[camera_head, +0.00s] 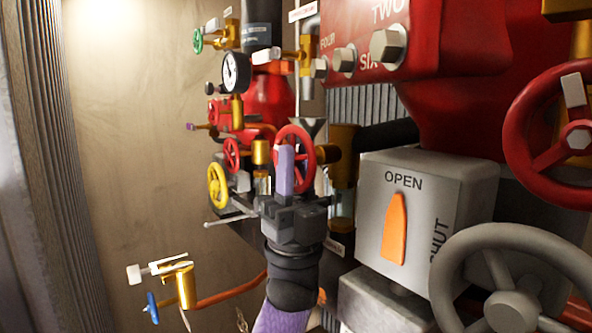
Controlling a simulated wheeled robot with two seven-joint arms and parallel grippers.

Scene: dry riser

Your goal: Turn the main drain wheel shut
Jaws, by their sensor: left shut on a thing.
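My left gripper (286,178) reaches up from the bottom middle on a purple and black arm. It is shut on a small red handwheel (307,148); a purple finger covers the wheel's left and middle part. The wheel sits in front of brass fittings (343,143) below the large red pipework. No label on this wheel is readable, so I cannot tell whether it is the main drain wheel. My right gripper is not in view.
A grey box (370,215) marked OPEN and SHUT has an orange pointer at OPEN. A grey handwheel (512,300) and large red handwheel (517,125) stand right. Left are a yellow wheel (217,185), gauge (235,72) and brass tap (184,287). The left wall area is clear.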

